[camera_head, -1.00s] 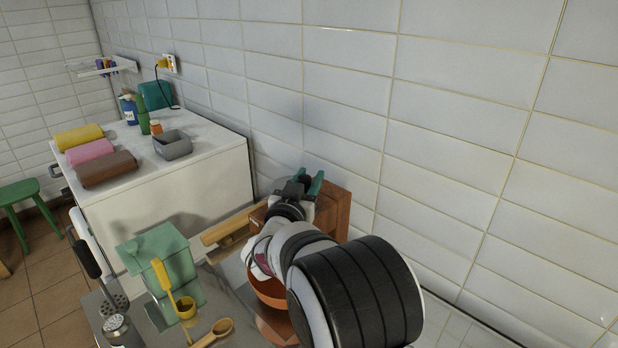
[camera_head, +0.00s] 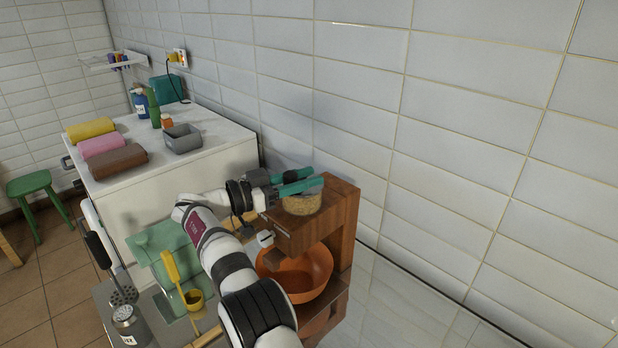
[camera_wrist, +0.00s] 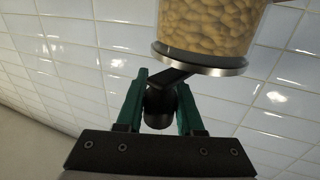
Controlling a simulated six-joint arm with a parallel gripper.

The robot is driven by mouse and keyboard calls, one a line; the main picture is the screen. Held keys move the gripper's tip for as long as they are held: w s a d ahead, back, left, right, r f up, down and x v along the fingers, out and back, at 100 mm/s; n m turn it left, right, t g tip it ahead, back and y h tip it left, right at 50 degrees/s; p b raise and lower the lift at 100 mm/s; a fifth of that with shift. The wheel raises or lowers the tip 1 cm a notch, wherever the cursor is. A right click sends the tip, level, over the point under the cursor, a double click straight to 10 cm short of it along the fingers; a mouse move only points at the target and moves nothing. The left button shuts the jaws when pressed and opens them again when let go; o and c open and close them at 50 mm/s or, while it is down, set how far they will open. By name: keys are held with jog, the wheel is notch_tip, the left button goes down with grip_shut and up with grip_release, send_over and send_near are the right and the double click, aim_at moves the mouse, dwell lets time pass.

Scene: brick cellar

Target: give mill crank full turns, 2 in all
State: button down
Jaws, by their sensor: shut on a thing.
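The mill (camera_head: 344,222) is a wooden stand with a clear hopper (camera_head: 302,204) of tan grain on top. The hopper also shows in the wrist view (camera_wrist: 212,28), above and right of my fingers. Its dark crank arm (camera_wrist: 178,77) runs from under the hopper's metal rim to a black knob (camera_wrist: 158,106). My gripper (camera_wrist: 161,100) is shut on this knob, one green finger on each side.
An orange bowl (camera_head: 312,268) sits in the mill's opening. Left of my arm are a green box-like container (camera_head: 150,240), a yellow ladle (camera_head: 172,270) and a metal shaker (camera_head: 128,322). A white cabinet (camera_head: 160,190) bears rolled towels and a grey bin. The tiled wall is close behind the mill.

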jog(key=shift+s+a+m+g+h, duration=0.1)
jog(key=shift+s+m+g+h, duration=0.1)
jog(key=shift+m+g+h, duration=0.4)
jog(key=c, duration=0.5)
grip_release()
jog(key=shift+c, duration=0.2)
jog(key=shift+w+y, duration=0.1)
jog(key=shift+y, duration=0.2)
